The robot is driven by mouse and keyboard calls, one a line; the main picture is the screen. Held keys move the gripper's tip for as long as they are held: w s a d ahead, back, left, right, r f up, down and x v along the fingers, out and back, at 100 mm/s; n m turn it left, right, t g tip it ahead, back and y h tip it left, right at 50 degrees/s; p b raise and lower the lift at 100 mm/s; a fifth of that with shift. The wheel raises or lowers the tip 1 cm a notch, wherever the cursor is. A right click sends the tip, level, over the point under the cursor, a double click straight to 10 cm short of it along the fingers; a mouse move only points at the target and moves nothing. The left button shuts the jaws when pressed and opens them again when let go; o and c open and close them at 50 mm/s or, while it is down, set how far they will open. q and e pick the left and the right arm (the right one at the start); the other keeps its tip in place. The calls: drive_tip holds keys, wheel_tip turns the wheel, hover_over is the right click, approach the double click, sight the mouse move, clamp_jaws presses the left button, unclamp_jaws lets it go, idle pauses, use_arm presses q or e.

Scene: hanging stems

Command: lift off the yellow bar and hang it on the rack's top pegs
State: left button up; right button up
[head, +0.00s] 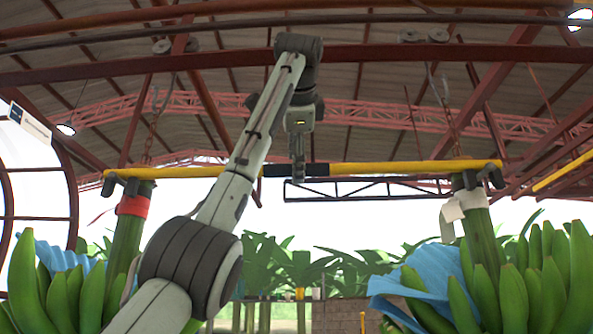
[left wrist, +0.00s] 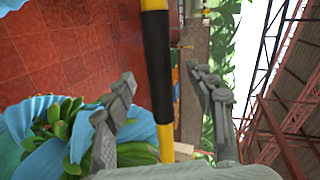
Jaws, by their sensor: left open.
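The yellow bar (head: 400,168) runs level across the head view, with black grip sections in its middle. A banana stem (head: 125,235) hangs under the left end and another (head: 480,225) under the right. My left gripper (head: 298,172) is at the bar's middle, pointing down. In the left wrist view, the black grip (left wrist: 158,65) passes between its open fingers (left wrist: 166,85), with gaps on both sides. My right gripper is out of view. I cannot make out the rack's top pegs.
Blue covers (head: 415,285) hang around the banana bunches. Red roof beams and rails (head: 400,55) run overhead. Part of another yellow bar (head: 565,172) shows at the right edge. The left wrist view shows a red tiled floor (left wrist: 70,55).

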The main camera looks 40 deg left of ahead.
use_arm(q)
drive_tip(key=x, duration=0.4)
drive_tip(key=shift+r, duration=0.1)
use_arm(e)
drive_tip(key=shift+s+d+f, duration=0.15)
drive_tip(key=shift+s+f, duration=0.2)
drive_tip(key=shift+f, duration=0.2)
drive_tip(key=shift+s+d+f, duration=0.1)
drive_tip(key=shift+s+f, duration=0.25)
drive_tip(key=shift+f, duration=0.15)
use_arm(q)
clamp_jaws()
